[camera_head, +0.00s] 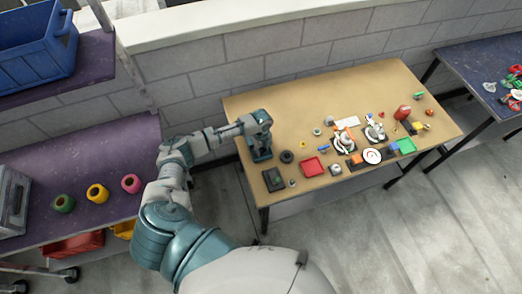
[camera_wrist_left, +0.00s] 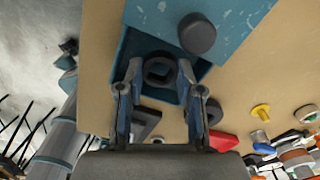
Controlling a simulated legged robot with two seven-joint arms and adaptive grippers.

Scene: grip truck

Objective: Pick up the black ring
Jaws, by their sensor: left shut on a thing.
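My left gripper (camera_head: 260,143) is at the left end of the tan table, at a blue fixture (camera_head: 262,155). In the left wrist view its two fingers (camera_wrist_left: 160,72) stand on either side of a dark ring-shaped piece (camera_wrist_left: 160,66) and are shut on it. This piece sits within the outline of the blue fixture's square recess (camera_wrist_left: 133,45); whether it touches the fixture I cannot tell. Another black ring (camera_head: 287,157) lies on the table just right of the fixture; it shows partly behind a finger in the left wrist view (camera_wrist_left: 214,111). My right gripper is not in view.
A black knob (camera_wrist_left: 197,33) stands on the blue fixture. A dark tray (camera_head: 273,179) and a red tray (camera_head: 313,166) lie nearby. Several small parts crowd the table's right half. A purple shelf (camera_head: 95,160) with coloured rolls is at left; a brick wall stands behind.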

